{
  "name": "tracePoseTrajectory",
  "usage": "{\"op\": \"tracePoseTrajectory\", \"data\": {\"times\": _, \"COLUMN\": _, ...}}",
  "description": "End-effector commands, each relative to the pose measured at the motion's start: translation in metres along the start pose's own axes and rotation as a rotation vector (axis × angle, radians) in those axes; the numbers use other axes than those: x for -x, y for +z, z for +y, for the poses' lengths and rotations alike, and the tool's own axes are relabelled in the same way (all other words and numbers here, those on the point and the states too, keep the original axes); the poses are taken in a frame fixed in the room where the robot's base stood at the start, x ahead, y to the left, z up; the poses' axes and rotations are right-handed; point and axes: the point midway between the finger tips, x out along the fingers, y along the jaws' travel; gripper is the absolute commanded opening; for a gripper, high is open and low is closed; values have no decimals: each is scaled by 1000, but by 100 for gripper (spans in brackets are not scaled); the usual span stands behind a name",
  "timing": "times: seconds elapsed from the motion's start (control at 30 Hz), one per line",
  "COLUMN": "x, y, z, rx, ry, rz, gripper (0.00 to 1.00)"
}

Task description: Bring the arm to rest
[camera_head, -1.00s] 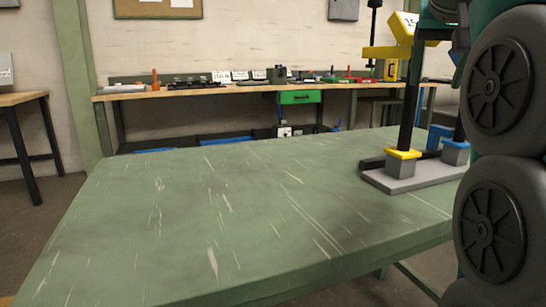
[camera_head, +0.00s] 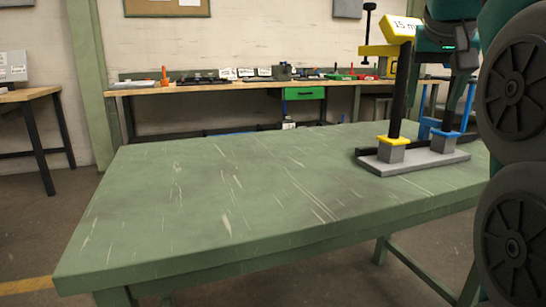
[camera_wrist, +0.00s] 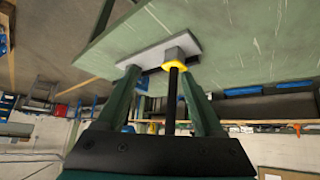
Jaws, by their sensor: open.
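My gripper (camera_head: 458,112) hangs at the right of the head view, its dark green fingers spread and pointing down near the chain drive stand. In the wrist view my gripper (camera_wrist: 158,68) shows two fingers apart with nothing visibly clasped. The stand has a grey base plate (camera_head: 418,160) on the green table, a yellow collar (camera_head: 393,141) with a black post (camera_head: 399,100), and a blue collar (camera_head: 452,133). The yellow collar also shows between the fingers in the wrist view (camera_wrist: 175,65). My arm partly hides the stand's right side.
The green table (camera_head: 215,190) is bare left of the stand. A yellow block (camera_head: 402,29) with lettering is high near the post. A workbench (camera_head: 225,86) with tools and a green drawer (camera_head: 304,93) stands behind. Another table (camera_head: 28,94) is at left.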

Motion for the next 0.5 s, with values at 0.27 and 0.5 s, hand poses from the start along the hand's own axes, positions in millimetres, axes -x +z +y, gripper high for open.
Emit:
{"op": "tracePoseTrajectory", "data": {"times": 0.27, "x": -32, "y": 44, "z": -13, "rx": 75, "ry": -12, "rz": -110, "gripper": 69}}
{"op": "tracePoseTrajectory", "data": {"times": 0.5, "x": -74, "y": 118, "z": -27, "rx": 165, "ry": -36, "rz": -261, "gripper": 69}}
